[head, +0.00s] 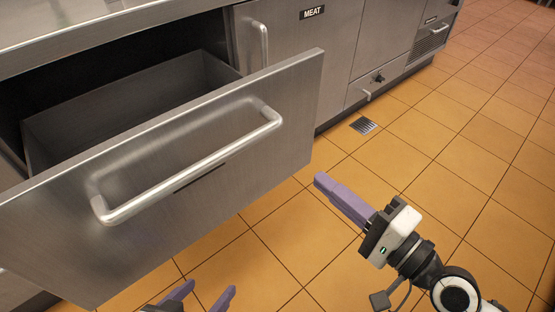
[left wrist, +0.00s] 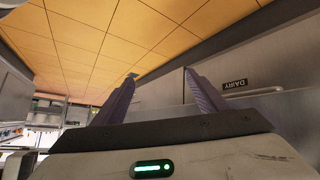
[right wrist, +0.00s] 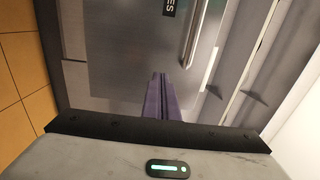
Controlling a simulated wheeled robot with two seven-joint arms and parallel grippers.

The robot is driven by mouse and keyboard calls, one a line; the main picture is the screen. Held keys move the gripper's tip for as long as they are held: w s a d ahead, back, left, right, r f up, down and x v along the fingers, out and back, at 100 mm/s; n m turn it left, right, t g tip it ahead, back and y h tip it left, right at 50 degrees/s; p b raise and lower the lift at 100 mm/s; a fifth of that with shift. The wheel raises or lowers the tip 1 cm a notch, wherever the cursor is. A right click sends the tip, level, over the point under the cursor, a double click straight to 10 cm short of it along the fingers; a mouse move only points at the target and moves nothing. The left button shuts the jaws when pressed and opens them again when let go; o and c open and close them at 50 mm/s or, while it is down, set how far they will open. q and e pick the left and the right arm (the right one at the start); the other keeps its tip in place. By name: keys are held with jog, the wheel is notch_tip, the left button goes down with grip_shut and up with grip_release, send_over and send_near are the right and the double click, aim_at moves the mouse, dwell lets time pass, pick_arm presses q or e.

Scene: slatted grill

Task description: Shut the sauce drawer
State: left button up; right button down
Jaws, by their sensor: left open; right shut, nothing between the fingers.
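The sauce drawer stands pulled out at the left of the head view, its steel front (head: 60,235) tilted in the picture and its inside showing empty where visible. A long bar handle (head: 190,165) runs across the front. In the right wrist view the drawer front (right wrist: 130,50) shows the end of a label, "ES", and part of the handle (right wrist: 190,40). My right gripper (head: 320,182) is shut and empty, pointing toward the front's right end, apart from it in the head view. My left gripper (head: 210,290) is open and empty, low in front of the drawer; its wrist is cut off.
A cabinet labelled MEAT (head: 312,13) with a vertical handle is right of the drawer. The steel counter (head: 70,25) lies above. A DAIRY label (left wrist: 235,84) shows in the left wrist view. The tiled floor (head: 460,160) is free, with a drain grate (head: 364,125).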

send_near(277, 143)
jog(key=w+a+r, duration=0.1)
jog(key=a, duration=0.1)
jog(key=w+a+r, duration=0.1)
jog(key=a+r, duration=0.1)
jog(key=w+a+r, duration=0.1)
jog(key=a, duration=0.1)
jog(key=shift+w+a+r+p, duration=0.1)
jog(key=shift+w+r+p, duration=0.05)
jog(key=shift+w+p, duration=0.15)
